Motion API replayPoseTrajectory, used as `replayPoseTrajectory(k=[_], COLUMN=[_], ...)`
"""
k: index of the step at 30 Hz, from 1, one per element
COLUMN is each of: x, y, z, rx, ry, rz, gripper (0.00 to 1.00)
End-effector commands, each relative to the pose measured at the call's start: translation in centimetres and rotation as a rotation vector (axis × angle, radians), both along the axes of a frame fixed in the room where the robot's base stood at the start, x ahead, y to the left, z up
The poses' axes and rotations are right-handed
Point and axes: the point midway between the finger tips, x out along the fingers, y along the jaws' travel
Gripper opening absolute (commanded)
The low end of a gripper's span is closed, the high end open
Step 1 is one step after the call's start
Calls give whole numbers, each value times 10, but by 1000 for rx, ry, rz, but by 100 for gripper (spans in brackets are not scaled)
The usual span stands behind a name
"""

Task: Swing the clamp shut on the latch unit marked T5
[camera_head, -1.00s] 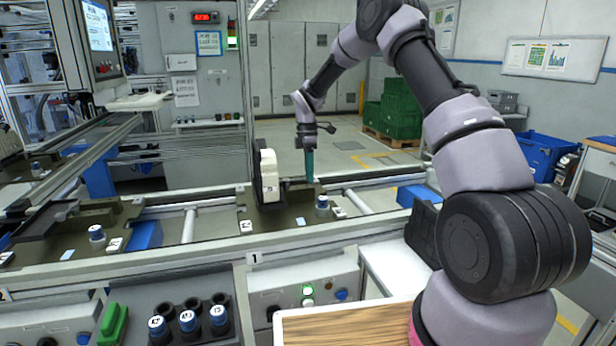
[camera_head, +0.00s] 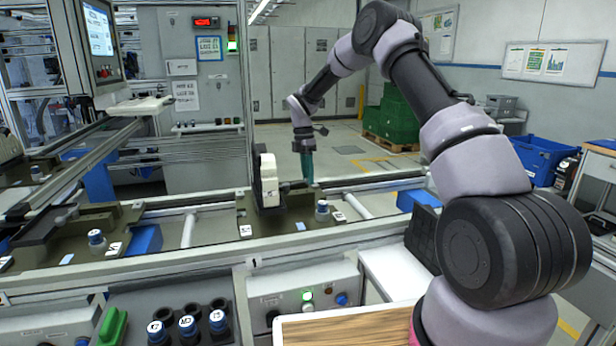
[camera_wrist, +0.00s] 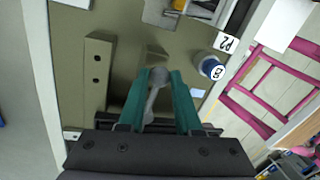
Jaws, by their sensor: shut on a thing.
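My gripper (camera_head: 307,182) points down over an olive pallet (camera_head: 262,222) on the line. In the wrist view its two teal fingers (camera_wrist: 155,76) stand on either side of a grey lever with a rounded end (camera_wrist: 158,77), which I take for the clamp's handle, and are shut on it. A tag reading P2 (camera_wrist: 228,43) and a blue-sided cap (camera_wrist: 211,67) lie to the right of the fingers. A tall white block (camera_head: 269,180) stands left of the gripper in the head view. I cannot read a T5 mark in either view.
A second olive pallet (camera_head: 75,228) with a blue block (camera_head: 145,239) is at the left. A rack of capped pegs (camera_head: 187,326) and a wooden-topped board (camera_head: 345,328) are in front. The rails' front edge (camera_head: 300,243) runs between these and the pallets.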

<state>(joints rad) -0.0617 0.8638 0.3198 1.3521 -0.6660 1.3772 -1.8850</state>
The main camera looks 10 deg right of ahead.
Motion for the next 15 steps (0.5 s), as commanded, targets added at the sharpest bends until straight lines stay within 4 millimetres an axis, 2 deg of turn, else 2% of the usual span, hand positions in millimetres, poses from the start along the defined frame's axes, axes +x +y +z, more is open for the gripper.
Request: replayPoseTrajectory(k=[1,2,3,4,15], x=[1,1,1,1,1], y=[0,0,0,0,0], z=[1,1,1,1,3], rx=[1,1,1,1,0], ry=[-4,-4,-4,-4,-3], rz=[1,1,1,1,0], gripper=[0,37,52,62,62])
